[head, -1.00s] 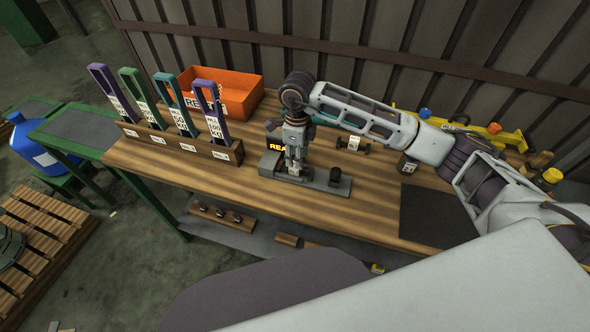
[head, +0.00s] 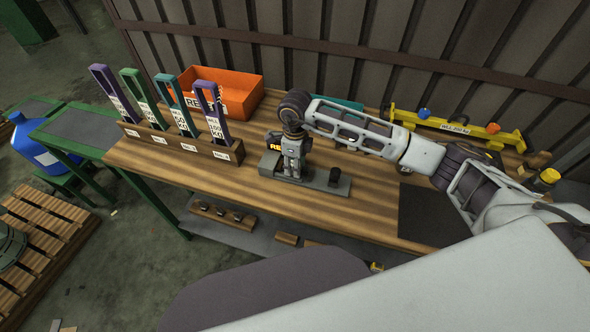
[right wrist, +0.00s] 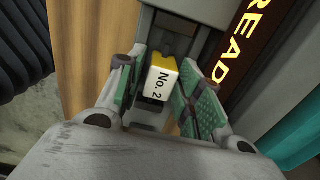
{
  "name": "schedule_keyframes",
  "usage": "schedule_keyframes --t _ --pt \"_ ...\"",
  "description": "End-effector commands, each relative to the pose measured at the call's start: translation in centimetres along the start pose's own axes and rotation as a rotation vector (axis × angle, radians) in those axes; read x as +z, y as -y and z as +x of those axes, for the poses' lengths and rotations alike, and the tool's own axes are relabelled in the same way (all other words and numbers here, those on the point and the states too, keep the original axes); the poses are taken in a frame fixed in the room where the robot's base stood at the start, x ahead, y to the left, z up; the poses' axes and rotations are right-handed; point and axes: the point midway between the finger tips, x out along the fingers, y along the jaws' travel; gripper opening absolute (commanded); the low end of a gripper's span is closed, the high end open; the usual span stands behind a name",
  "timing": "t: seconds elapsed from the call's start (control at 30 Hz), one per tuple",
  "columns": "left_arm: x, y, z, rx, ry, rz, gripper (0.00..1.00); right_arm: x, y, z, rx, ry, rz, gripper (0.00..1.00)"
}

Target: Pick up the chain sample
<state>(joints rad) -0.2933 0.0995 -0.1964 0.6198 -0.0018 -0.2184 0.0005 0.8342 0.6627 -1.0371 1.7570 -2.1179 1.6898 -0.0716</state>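In the right wrist view, a small block (right wrist: 161,82) with a yellow top and a white "No. 2" label sits in a grey fixture. No chain links can be made out, so I cannot tell whether this is the chain sample. My right gripper (right wrist: 163,92) has its green-padded fingers on either side of the block, apart, with a narrow gap at the left finger. In the head view, my right gripper (head: 292,172) points down over the grey fixture (head: 318,184) on the bench and hides the block. My left gripper is not in view.
A wooden rack (head: 185,143) with several coloured tagged slings stands left of the fixture. An orange bin (head: 232,92) is behind it. A yellow beam (head: 455,126) lies at the back right. A dark mat (head: 432,214) lies at right; the bench front is clear.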

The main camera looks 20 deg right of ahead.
Motion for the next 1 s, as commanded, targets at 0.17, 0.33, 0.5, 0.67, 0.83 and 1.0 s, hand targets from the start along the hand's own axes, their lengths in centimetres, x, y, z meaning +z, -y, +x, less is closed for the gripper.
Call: schedule_keyframes --t 0.17,0.33,0.5,0.67,0.83,1.0 --pt "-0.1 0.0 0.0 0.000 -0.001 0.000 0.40 0.0 0.0 0.0 0.000 0.000 0.000 0.14" --pt "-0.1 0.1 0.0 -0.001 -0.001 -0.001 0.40 0.0 0.0 0.0 0.000 0.000 0.000 0.00" --pt "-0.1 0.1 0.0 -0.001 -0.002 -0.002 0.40 0.0 0.0 -0.1 -0.001 0.001 0.000 0.00" --pt "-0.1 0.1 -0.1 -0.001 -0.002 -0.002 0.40 0.0 0.0 -0.2 -0.001 0.001 0.000 0.00" --pt "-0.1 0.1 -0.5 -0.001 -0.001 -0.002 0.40 0.0 0.1 -0.9 -0.002 0.001 0.000 0.00" --pt "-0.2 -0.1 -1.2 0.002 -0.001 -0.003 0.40 0.1 0.1 -2.4 -0.003 0.001 0.000 0.00"
